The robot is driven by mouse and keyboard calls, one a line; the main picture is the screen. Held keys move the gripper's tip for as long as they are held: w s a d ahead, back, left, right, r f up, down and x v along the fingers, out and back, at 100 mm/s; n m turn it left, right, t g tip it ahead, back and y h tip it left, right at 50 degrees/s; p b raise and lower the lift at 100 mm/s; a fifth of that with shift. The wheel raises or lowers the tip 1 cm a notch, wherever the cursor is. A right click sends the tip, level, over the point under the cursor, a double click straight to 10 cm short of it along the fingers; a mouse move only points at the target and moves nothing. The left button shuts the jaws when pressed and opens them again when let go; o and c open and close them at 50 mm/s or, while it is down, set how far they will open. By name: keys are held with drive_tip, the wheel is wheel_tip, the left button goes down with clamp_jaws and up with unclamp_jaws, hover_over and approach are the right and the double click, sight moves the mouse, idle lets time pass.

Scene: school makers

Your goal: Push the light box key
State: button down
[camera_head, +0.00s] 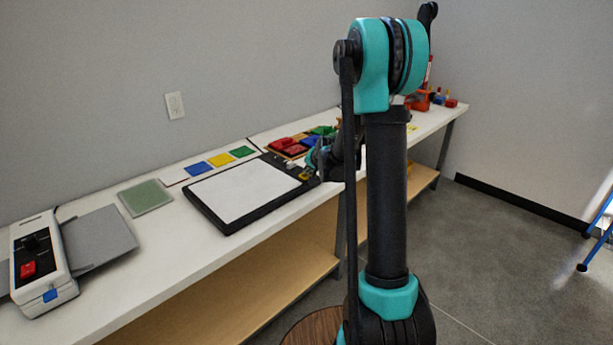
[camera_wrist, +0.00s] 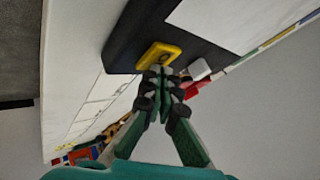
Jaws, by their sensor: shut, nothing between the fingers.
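The light box (camera_head: 243,191) lies flat on the bench, a black frame around a white panel. It fills the top of the wrist view (camera_wrist: 125,35). Its yellow key (camera_wrist: 157,53) sits on the black border near the panel's corner. In the head view the yellow key (camera_head: 304,176) shows small at the box's right end. My gripper (camera_wrist: 160,72) is shut and empty, its fingertips right at the key's near edge. I cannot tell whether they touch it. In the head view my gripper (camera_head: 312,168) is partly hidden behind my arm.
A white key (camera_wrist: 199,68) sits beside the yellow one. Blue, yellow and green squares (camera_head: 220,159) lie behind the box, and a tray of coloured pieces (camera_head: 290,147) behind its right end. A grey-green square (camera_head: 145,197) and a white machine with a red switch (camera_head: 40,263) stand left.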

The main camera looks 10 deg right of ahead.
drive_tip(key=shift+r, duration=3)
